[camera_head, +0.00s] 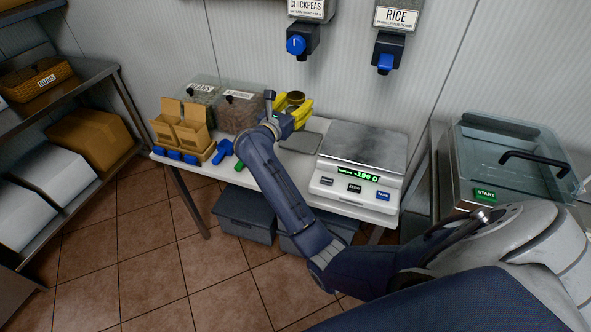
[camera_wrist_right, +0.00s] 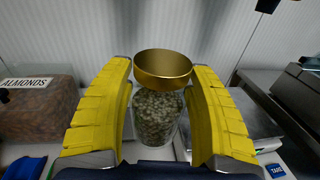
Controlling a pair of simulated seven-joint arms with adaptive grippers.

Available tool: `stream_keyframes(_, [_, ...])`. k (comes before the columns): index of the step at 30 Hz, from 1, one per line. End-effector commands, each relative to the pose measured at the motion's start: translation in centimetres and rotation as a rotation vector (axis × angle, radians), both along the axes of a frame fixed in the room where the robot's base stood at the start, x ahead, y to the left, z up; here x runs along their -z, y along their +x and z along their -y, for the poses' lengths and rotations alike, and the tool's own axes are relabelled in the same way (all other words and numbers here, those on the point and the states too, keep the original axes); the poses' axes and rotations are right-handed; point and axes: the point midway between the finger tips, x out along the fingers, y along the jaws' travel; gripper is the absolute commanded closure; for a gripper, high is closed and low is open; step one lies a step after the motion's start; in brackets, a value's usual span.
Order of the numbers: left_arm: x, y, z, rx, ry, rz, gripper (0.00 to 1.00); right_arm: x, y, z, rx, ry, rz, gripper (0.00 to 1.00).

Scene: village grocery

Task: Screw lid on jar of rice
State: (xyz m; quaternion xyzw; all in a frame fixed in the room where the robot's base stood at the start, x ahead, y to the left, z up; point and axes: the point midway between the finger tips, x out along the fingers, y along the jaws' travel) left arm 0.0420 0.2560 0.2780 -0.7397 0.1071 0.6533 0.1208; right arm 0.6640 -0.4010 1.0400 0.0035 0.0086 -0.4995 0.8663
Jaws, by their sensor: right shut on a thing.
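My right gripper (camera_head: 293,108) reaches over the white table from the right and is shut on a gold lid (camera_wrist_right: 163,68), which sits between its yellow fingers (camera_wrist_right: 162,66). The lid also shows in the head view (camera_head: 295,97). Below the lid in the right wrist view is a clear jar (camera_wrist_right: 156,118) filled with grey-green grains. The lid covers the jar's mouth in this view, and I cannot tell whether it touches the rim. In the head view the jar is mostly hidden by my gripper. My left gripper is not in view.
A bin labelled almonds (camera_wrist_right: 38,108) stands left of the gripper. A scale (camera_head: 358,165) stands to the right, with a grey plate beside it. Wall dispensers (camera_head: 390,50) hang above.

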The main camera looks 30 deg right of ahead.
Motion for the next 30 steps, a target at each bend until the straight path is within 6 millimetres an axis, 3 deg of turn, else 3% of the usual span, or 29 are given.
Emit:
stream_keyframes(12, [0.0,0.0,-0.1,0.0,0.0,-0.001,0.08,-0.3,-0.1,-0.1,0.006,0.002,-0.001,1.0])
stream_keyframes(16, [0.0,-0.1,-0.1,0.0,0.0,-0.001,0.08,0.5,-0.1,0.0,0.006,0.002,-0.003,1.0])
stream_keyframes(30, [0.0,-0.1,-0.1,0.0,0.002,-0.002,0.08,10.3,0.0,0.0,0.005,0.0,-0.007,1.0])
